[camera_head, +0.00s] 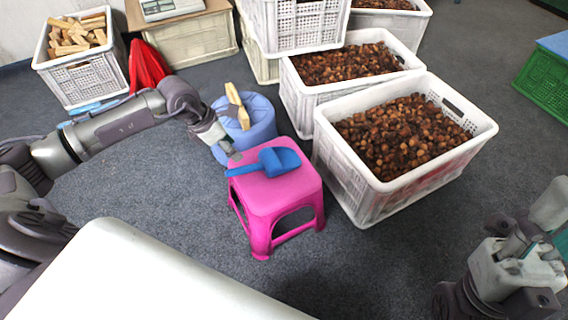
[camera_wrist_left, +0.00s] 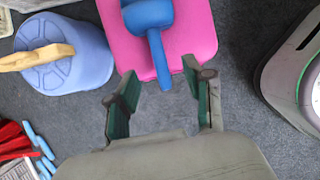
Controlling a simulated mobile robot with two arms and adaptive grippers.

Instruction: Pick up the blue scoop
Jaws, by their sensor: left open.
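The blue scoop (camera_head: 269,163) lies on the seat of a pink stool (camera_head: 270,191), its handle pointing left toward my left gripper. My left gripper (camera_head: 232,153) is just left of the handle end, apart from it. In the left wrist view the scoop (camera_wrist_left: 149,18) shows at the top, with its handle hanging toward the space between the open fingers of the left gripper (camera_wrist_left: 160,95). The fingers are empty. My right gripper (camera_head: 523,265) is at the lower right, away from the stool; its fingertips are not clear.
A blue bucket-like stool (camera_head: 258,119) with a wooden-handled tool stands behind the pink stool. White crates of chestnuts (camera_head: 344,180) stand to the right. A crate of wood pieces (camera_head: 88,82) is at the back left. A pale surface (camera_head: 140,275) fills the lower left.

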